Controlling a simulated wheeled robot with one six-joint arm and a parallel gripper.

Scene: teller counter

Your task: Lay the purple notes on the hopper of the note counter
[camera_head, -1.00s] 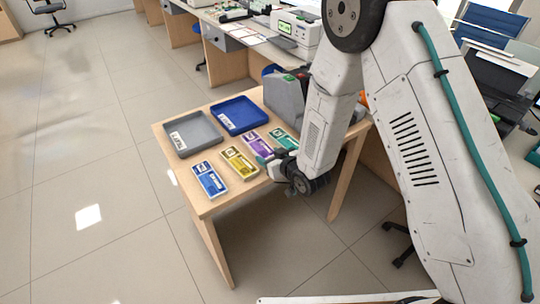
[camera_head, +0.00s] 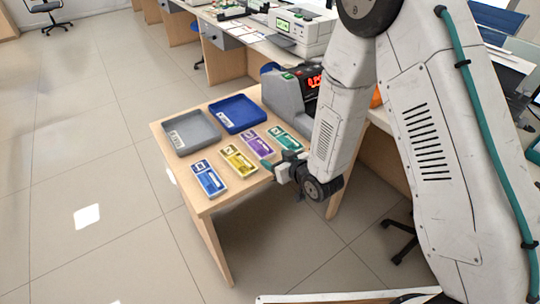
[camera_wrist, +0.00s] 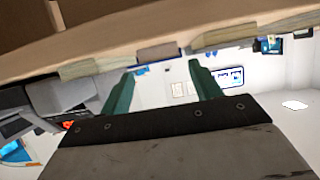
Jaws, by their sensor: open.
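The purple notes (camera_head: 257,145) lie flat on the small wooden table between the yellow and teal bundles. The grey note counter (camera_head: 284,98) with a lit red display stands at the table's back right; the arm hides some of its right side. My gripper (camera_head: 281,161) is open and empty at the table's front edge, close to the purple and teal bundles. In the wrist view, which is upside down, the two teal fingers (camera_wrist: 162,88) are spread apart. The edge of the purple bundle (camera_wrist: 157,52) shows beyond the gap between them, apart from both fingers.
Teal (camera_head: 286,138), yellow (camera_head: 239,160) and blue (camera_head: 209,179) bundles lie in the same row. A grey tray (camera_head: 196,138) and a blue tray (camera_head: 240,116) stand behind them. The long counter (camera_head: 252,47) with machines is further back.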

